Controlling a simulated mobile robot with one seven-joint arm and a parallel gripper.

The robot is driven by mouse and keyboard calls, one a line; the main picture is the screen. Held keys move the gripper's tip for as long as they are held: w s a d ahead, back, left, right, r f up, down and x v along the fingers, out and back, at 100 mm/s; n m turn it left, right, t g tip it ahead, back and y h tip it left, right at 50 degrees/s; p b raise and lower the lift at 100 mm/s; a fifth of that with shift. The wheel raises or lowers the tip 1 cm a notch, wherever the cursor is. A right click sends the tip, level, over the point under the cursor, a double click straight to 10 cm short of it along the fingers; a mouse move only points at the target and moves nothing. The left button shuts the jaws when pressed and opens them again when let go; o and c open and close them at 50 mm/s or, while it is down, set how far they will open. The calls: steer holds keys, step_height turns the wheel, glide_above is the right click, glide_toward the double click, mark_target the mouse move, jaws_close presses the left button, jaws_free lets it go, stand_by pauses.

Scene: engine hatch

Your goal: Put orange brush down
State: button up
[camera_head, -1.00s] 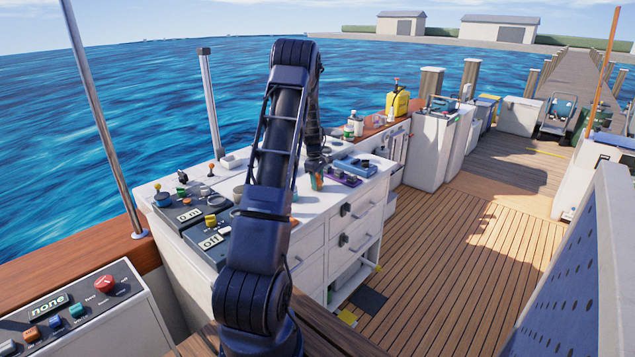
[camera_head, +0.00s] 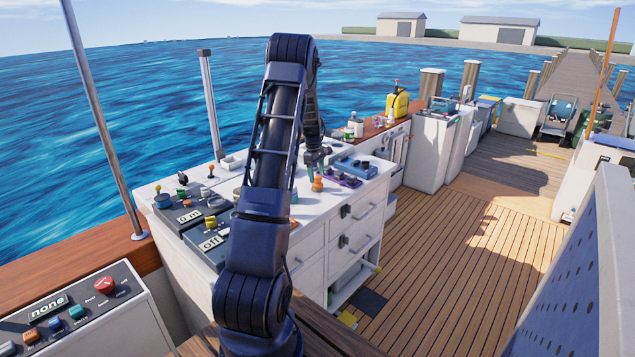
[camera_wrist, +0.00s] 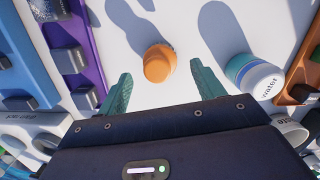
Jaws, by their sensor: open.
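The orange brush (camera_head: 317,185) stands on the white counter (camera_head: 318,208), to the left of a purple tray. From above, in the wrist view, it is a round orange shape (camera_wrist: 159,63) on the white surface, with its shadow beside it. My gripper (camera_head: 316,163) is above the brush and apart from it. In the wrist view its two teal fingers are spread wide with nothing between them, and the brush lies just beyond the gap between their tips.
A purple tray (camera_wrist: 87,38) and a blue tray (camera_head: 355,167) are close by. A white and blue container marked "water" (camera_wrist: 254,78) stands near the right finger. Control boxes (camera_head: 205,243) stand on the counter's near left part. Bare counter surrounds the brush.

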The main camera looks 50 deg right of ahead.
steer(key=r, duration=0.5)
steer(key=w+r, duration=0.1)
steer(key=r, duration=0.1)
steer(key=shift+a+r, duration=0.1)
steer(key=shift+r, duration=0.15)
steer(key=w+a+r+t+h, duration=0.1)
steer(key=w+a+r, duration=0.2)
steer(key=a+r, duration=0.45)
steer(key=w+a+r, duration=0.3)
steer(key=a+r, duration=0.1)
steer(key=a, duration=0.7)
steer(key=s+a+r+t, duration=0.1)
steer(key=a+r, duration=0.3)
steer(key=a, duration=0.5)
steer(key=a+r, duration=0.3)
steer(key=a, duration=0.5)
steer(key=s+a+r+m+t, duration=0.1)
steer(key=s+a, duration=0.3)
steer(key=a, duration=0.5)
steer(key=s+a+r+m+t, duration=0.1)
steer(key=s+a+r, duration=0.1)
steer(key=s+a, duration=0.5)
steer(key=s+a+f+t+y, duration=0.1)
steer(key=s+a+f+t, duration=0.1)
steer(key=s+a, duration=0.7)
steer(key=shift+s+a+f, duration=0.2)
steer(key=shift+a+f, duration=0.4)
steer(key=shift+a, duration=0.6)
